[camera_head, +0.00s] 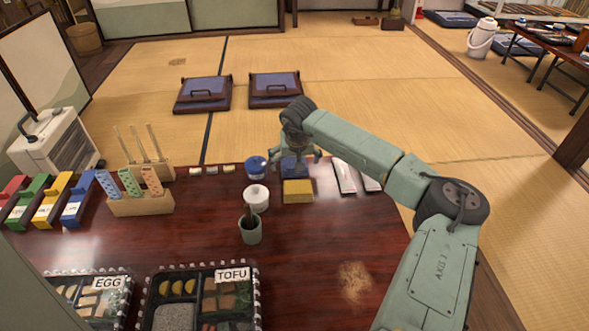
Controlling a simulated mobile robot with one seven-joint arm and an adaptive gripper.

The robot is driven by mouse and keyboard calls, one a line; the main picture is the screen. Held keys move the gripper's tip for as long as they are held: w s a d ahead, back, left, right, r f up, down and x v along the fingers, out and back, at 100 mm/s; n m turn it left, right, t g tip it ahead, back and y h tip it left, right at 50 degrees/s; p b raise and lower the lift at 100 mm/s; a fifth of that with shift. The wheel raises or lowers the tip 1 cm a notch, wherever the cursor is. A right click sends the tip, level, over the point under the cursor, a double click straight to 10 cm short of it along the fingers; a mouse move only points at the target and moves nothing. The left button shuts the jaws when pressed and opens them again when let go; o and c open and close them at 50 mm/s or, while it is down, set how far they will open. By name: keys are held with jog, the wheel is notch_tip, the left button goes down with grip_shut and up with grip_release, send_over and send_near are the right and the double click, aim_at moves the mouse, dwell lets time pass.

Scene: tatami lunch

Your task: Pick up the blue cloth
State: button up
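A dark blue folded cloth (294,168) lies near the far edge of the dark red-brown table (330,240), just behind a yellow cloth or block (297,192). My gripper (296,157) points down right over the blue cloth. Its two fingers are spread to the left and right, and it looks open. The gripper hides the cloth's far part, and I cannot tell whether the fingertips touch it.
A blue-and-white pot (256,167) and a white lidded pot (256,197) stand close left of the gripper. Pale packets (345,176) lie to the right. A green cup (250,230) stands nearer. Bento trays (200,290) fill the near left.

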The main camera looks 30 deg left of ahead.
jog(key=shift+w+a+f, duration=0.1)
jog(key=shift+f, duration=0.3)
jog(key=shift+c, duration=0.5)
jog(key=c, duration=1)
jog(key=shift+r, duration=0.1)
notch_tip(320, 180, up, 10)
jog(key=shift+p, duration=1)
